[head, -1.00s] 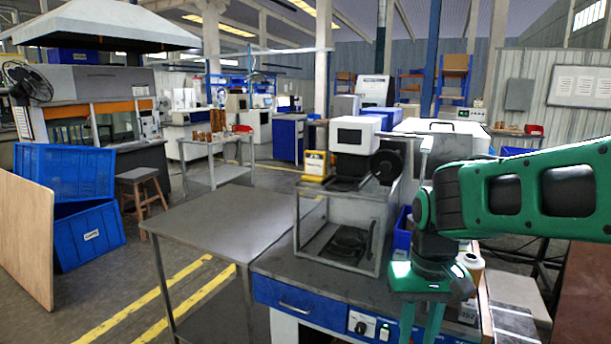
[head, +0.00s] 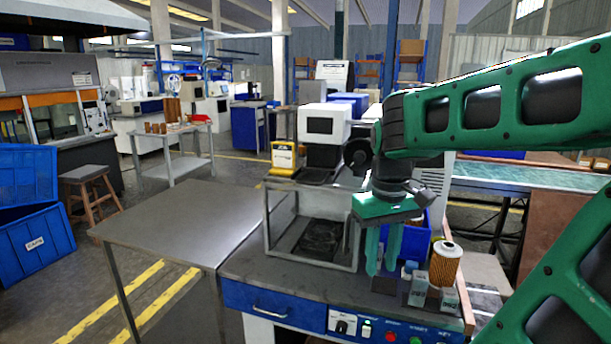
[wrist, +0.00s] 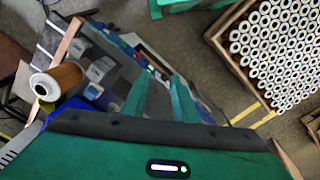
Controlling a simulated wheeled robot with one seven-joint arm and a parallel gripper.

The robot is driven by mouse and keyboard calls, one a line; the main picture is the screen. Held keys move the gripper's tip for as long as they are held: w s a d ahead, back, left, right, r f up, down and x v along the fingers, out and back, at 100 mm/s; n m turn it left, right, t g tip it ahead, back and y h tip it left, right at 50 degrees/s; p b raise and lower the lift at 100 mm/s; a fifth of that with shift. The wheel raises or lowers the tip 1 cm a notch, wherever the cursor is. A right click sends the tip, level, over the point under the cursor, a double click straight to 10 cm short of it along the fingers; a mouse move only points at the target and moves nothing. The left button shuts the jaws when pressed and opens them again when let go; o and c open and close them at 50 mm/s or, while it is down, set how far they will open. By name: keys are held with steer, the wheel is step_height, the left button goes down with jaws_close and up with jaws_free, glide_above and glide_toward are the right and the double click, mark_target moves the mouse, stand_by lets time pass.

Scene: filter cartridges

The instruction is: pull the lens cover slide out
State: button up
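I cannot make out a lens cover slide for certain in either view. A white boxed device (head: 324,123) with a dark screen and a black round part (head: 358,152) at its right stands on an open metal frame (head: 268,215) on the workbench (head: 290,277). My gripper (head: 382,268) points down above the bench, right of the frame and in front of the blue bin. Its two green fingers are parallel with a gap between them. In the wrist view my gripper (wrist: 160,78) is open with nothing between the fingers.
A blue bin (head: 412,240) is behind. A yellow device (head: 285,157) sits left of the white one. A crate of cartridges (wrist: 262,45) shows in the wrist view.

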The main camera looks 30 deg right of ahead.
steer(key=w+d+r+n, duration=0.3)
steer(key=w+r+n, duration=0.3)
steer(key=w+r, duration=0.8)
step_height(320, 180, up, 6)
steer(key=n+t+h, duration=0.1)
steer(key=n, duration=0.4)
glide_above(307, 182)
steer(key=s+a, duration=0.1)
steer(key=a, duration=0.1)
steer(key=shift+w+d+f, duration=0.15)
steer(key=shift+d+f, duration=0.15)
steer(key=shift+f, duration=1.35)
steer(key=shift+w+d+f, duration=0.2)
steer(key=shift+d+f, duration=0.15)
steer(key=shift+f, duration=1.35)
steer(key=shift+w+d+f, duration=0.15)
steer(key=shift+d+f, duration=0.15)
steer(key=shift+f, duration=1.35)
jaws_close()
steer(key=shift+r, duration=0.1)
